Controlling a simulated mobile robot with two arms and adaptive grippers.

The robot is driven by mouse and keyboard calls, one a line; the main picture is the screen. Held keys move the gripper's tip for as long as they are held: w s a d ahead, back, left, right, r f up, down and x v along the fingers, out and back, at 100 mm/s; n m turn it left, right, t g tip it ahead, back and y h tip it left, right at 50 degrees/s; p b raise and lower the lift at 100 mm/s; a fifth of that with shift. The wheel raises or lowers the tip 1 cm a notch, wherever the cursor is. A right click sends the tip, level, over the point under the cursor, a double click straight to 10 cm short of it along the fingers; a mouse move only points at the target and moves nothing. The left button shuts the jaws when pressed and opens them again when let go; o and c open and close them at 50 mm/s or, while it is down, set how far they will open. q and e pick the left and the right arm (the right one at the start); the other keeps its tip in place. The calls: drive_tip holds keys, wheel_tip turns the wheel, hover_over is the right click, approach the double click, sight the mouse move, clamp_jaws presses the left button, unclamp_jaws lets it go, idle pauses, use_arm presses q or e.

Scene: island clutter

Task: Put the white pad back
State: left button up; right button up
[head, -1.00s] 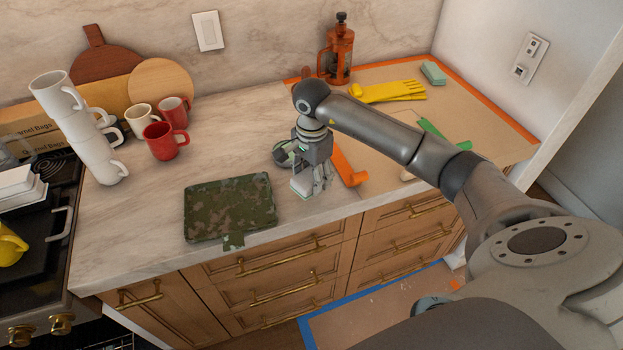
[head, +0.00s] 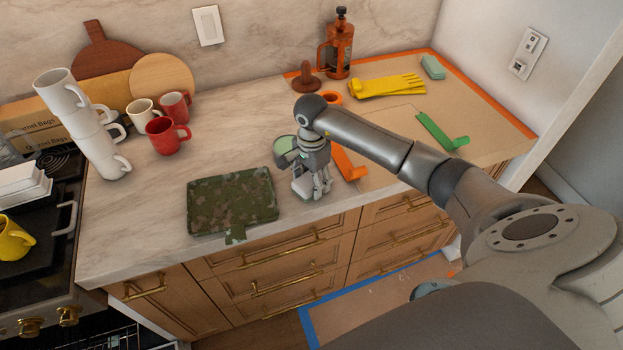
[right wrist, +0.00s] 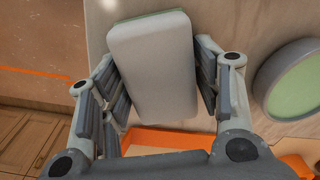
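The white pad (right wrist: 152,68) is a rounded block with a pale green edge at its far side. In the right wrist view it sits between the two fingers of my right gripper (right wrist: 158,75), which meet its left and right edges. In the head view my right gripper (head: 314,187) points down close to the counter's front edge, with the pad (head: 301,187) low at its left side. The fingers hide part of it. I cannot tell whether the pad touches the counter. My left gripper is not in view.
Stacked white mugs (head: 95,135) and red mugs (head: 163,136) stand at left. Marble between mugs and tray is clear.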

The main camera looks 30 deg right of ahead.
sight(311, 179)
drive_tip(key=shift+o, duration=0.9)
drive_tip(key=shift+r, duration=0.1)
drive_tip(key=shift+r, duration=0.2)
wheel_tip(311, 179, up, 12)
drive_tip(key=b, duration=0.4)
drive_tip(key=shift+f, duration=0.15)
